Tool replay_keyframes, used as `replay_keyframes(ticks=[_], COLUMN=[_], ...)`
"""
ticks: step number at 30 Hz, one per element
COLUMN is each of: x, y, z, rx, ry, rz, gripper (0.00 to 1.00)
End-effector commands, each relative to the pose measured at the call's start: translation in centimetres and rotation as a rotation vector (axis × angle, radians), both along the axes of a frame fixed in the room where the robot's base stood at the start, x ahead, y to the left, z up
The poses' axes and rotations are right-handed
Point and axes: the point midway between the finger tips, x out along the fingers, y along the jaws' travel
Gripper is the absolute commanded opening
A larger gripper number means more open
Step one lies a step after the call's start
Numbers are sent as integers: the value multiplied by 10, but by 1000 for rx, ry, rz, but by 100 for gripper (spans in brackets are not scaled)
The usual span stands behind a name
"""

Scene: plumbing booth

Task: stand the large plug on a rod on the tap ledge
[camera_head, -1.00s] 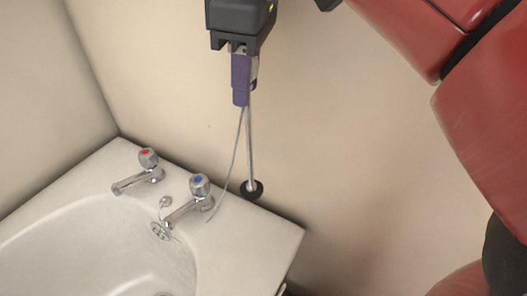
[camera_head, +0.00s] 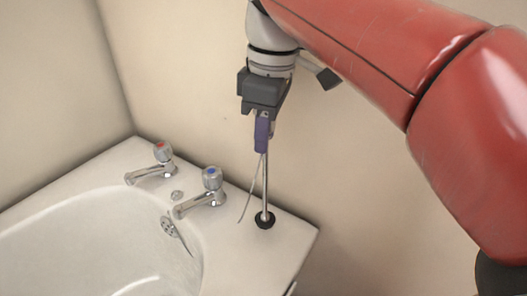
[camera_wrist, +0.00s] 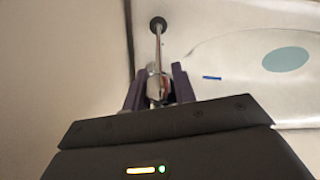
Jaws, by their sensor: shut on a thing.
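The large plug on a rod is a black round plug (camera_head: 265,220) at the lower end of a thin metal rod. My gripper (camera_head: 262,148) has purple fingers and is shut on the rod's upper end, with the rod near upright. In the head view the plug lies over the tap ledge (camera_head: 290,243), right of the blue-marked tap (camera_head: 204,190). I cannot tell whether it touches the ledge. A thin cord hangs beside the rod. The wrist view shows the plug (camera_wrist: 158,24) beyond the fingers, near the ledge's edge.
A red-marked tap (camera_head: 156,165) stands further left on the ledge. The white basin (camera_head: 75,245) fills the lower left, with a metal overflow fitting (camera_head: 168,226) on its wall. Plain walls rise close behind the ledge. The ledge right of the plug is bare.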

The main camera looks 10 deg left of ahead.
Motion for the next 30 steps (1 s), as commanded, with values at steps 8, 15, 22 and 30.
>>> replay_keyframes(ticks=[8, 15, 22, 30], x=[-1, -1, -1, -1], y=[-5, -5, -5, -5], z=[-30, -28, -31, -31], rx=[0, 0, 0, 0], ry=[0, 0, 0, 1], rz=[2, 3, 3, 3], gripper=[0, 0, 42, 49])
